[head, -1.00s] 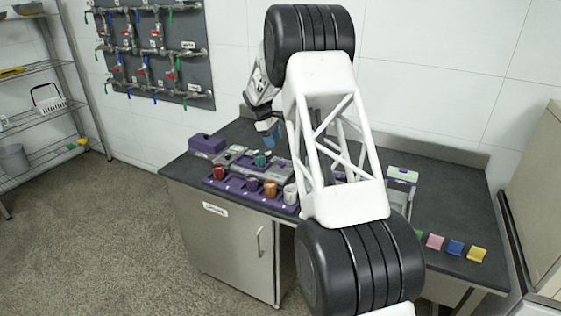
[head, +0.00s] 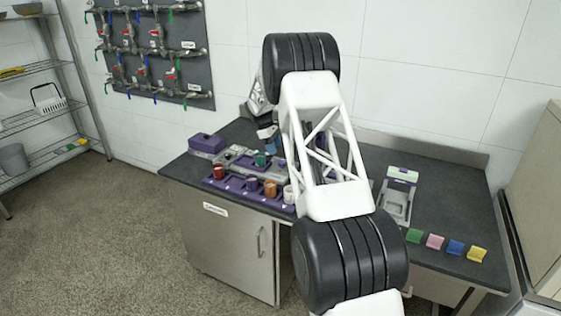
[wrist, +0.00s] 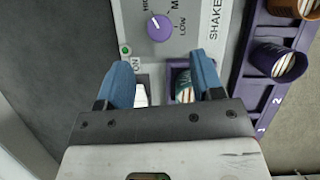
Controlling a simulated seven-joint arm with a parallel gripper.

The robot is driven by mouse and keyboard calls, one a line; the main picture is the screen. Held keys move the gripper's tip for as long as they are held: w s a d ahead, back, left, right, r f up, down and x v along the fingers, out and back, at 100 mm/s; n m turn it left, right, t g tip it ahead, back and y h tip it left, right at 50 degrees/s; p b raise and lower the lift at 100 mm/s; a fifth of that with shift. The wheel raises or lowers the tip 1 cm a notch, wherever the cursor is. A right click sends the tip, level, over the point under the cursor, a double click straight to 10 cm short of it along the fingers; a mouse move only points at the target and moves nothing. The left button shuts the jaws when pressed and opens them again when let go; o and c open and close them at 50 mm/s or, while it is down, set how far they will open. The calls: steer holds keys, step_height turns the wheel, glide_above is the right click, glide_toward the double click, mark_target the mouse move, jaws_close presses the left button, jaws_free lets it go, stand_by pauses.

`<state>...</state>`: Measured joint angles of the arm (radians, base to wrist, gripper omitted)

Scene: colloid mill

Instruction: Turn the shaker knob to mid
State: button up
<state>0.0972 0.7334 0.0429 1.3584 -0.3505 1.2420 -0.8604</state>
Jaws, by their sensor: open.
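The purple shaker knob (wrist: 160,28) is near the top of the wrist view, on a grey panel (wrist: 207,30) marked SHAKE, with the rest of the word cut off. HIGH, a partly cropped M label and LOW surround it. Its white mark lies toward the upper left, on the HIGH side. My gripper (wrist: 164,80) has its blue fingers apart and empty, below the knob in the picture and not around it. In the head view my gripper (head: 268,133) is over the bench equipment, partly behind my arm; the knob cannot be made out there.
A green-lit indicator and a white switch (wrist: 141,95) marked ON lie near the left finger. A teal container (wrist: 184,88) shows between the fingers. A purple rack (wrist: 249,75) with cups stands at right. Colored blocks (head: 455,247) sit at the bench's front right.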

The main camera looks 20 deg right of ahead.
mark_target(281, 162)
steer(key=shift+x, duration=3.65)
steer(key=c, duration=0.9)
